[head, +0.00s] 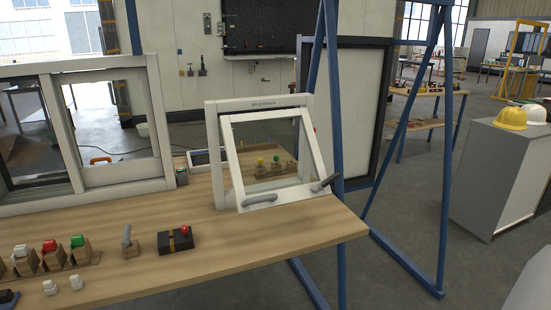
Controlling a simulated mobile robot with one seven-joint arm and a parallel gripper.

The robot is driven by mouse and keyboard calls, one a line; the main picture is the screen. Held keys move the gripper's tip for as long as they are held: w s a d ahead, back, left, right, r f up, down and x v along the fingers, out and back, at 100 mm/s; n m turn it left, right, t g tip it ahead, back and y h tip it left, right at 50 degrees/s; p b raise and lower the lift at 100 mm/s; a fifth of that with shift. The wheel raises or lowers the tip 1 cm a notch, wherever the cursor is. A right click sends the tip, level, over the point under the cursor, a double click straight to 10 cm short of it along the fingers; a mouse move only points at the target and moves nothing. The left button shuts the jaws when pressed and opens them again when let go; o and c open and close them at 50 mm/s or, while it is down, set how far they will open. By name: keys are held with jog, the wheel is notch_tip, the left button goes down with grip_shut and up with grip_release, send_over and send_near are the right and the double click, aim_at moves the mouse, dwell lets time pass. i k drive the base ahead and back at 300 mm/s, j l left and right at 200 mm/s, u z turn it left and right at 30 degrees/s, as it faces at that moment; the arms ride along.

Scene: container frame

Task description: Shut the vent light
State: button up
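The vent light is a small white-framed window standing upright near the right end of the wooden bench in the head view. Its fixed outer frame (214,150) is upright. Its glazed sash (232,163) is tilted, with the top close to the frame and the bottom edge swung out towards me, so it stands open. A grey handle (260,200) sits on the sash's lower rail at the left. A darker grey lever (325,184) shows at the lower right corner; what it is fixed to is unclear. My gripper is not in view.
The bench (300,238) carries a larger sliding window (122,180) at left and several coloured switches on blocks. A black box with a red knob (178,240) lies in front. A blue steel frame (443,160) stands at right, with a grey cabinet (500,170) beyond.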

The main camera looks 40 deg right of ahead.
aim_at(293, 194)
jog(key=l+z, duration=0.7)
jog(key=i+l+z, duration=0.1)
jog(key=l+z, duration=0.25)
jog(key=j, duration=0.1)
